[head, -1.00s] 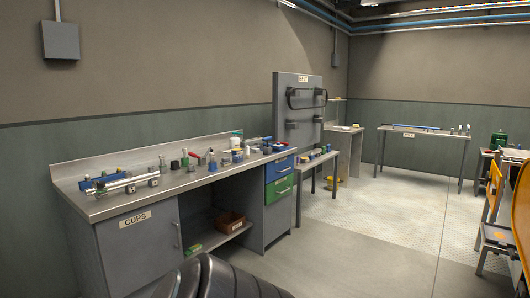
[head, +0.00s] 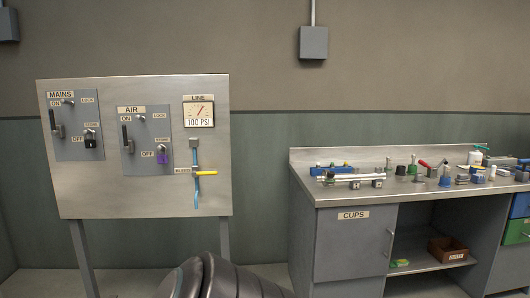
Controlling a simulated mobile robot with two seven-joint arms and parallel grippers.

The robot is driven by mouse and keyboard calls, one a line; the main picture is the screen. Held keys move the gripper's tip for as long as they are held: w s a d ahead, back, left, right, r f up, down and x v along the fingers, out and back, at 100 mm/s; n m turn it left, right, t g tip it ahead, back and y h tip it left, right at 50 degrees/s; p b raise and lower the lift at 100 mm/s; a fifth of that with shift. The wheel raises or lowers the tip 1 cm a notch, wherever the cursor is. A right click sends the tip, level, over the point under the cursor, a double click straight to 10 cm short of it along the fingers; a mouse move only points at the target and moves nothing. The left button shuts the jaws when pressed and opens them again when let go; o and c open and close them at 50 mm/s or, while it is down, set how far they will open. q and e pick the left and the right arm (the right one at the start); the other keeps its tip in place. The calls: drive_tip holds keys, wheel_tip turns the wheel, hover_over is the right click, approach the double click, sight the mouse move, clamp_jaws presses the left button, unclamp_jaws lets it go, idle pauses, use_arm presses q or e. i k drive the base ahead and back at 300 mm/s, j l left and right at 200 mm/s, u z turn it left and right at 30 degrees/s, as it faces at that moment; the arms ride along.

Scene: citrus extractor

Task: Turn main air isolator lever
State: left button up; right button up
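The main air isolator is the grey box labelled AIR (head: 153,152) on an upright panel at the left of the head view. Its dark lever (head: 127,139) stands upright near the ON label, at the box's left side. Neither of my grippers is in view.
A gauge (head: 198,114) reading about 100 PSI and a yellow bleed handle (head: 205,174) on a blue pipe are on the panel's right. The panel (head: 133,203) stands on legs. A workbench (head: 345,193) with many parts is at right. Wall and floor gap lie between.

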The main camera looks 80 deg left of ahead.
sight(126, 147)
drive_tip(key=u, duration=3.3)
drive_tip(key=i+j, duration=1.55)
